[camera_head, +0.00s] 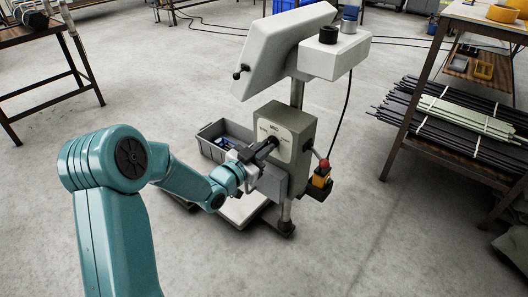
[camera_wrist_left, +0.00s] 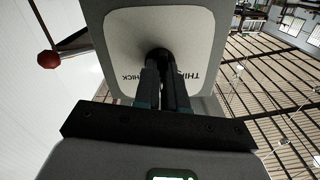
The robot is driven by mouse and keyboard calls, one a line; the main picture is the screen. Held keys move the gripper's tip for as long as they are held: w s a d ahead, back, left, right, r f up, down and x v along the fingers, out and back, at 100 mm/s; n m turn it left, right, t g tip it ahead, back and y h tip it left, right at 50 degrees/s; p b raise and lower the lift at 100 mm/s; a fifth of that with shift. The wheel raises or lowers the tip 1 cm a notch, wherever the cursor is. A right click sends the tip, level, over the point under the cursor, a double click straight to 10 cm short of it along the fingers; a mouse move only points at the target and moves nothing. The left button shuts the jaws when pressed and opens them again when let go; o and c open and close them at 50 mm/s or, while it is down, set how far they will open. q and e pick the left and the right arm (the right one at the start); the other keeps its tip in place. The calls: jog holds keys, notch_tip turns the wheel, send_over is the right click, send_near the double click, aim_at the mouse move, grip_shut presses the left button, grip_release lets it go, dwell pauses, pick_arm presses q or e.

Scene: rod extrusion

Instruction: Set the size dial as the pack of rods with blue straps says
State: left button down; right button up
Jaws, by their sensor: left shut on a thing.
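The size dial is a dark knob (camera_wrist_left: 158,54) on a pale plate (camera_head: 287,147) on the front of the grey machine. The plate reads MED at its top in the head view; THIN and THICK show upside down in the left wrist view. My left gripper (camera_head: 262,152) is shut on the knob, with its fingers on either side of it. The knob's pointer is hidden or too small to tell. Packs of dark rods (camera_head: 408,111) and a pale green pack (camera_head: 465,118) lie on the rack at right. Their straps look pale; I cannot make out blue straps. My right gripper is not in view.
A grey bin (camera_head: 222,133) with small items stands left of the machine. Open floor (camera_head: 350,245) lies in front and to the right.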

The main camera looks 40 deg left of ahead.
pick_arm(q)
jog(key=shift+n, duration=1.1)
jog(key=c, duration=1.2)
grip_release()
jog(key=s+a+p, duration=0.1)
jog(key=s+p, duration=0.1)
jog(key=s, duration=1.4)
jog(key=shift+s, duration=0.2)
jog(key=shift+a, duration=0.1)
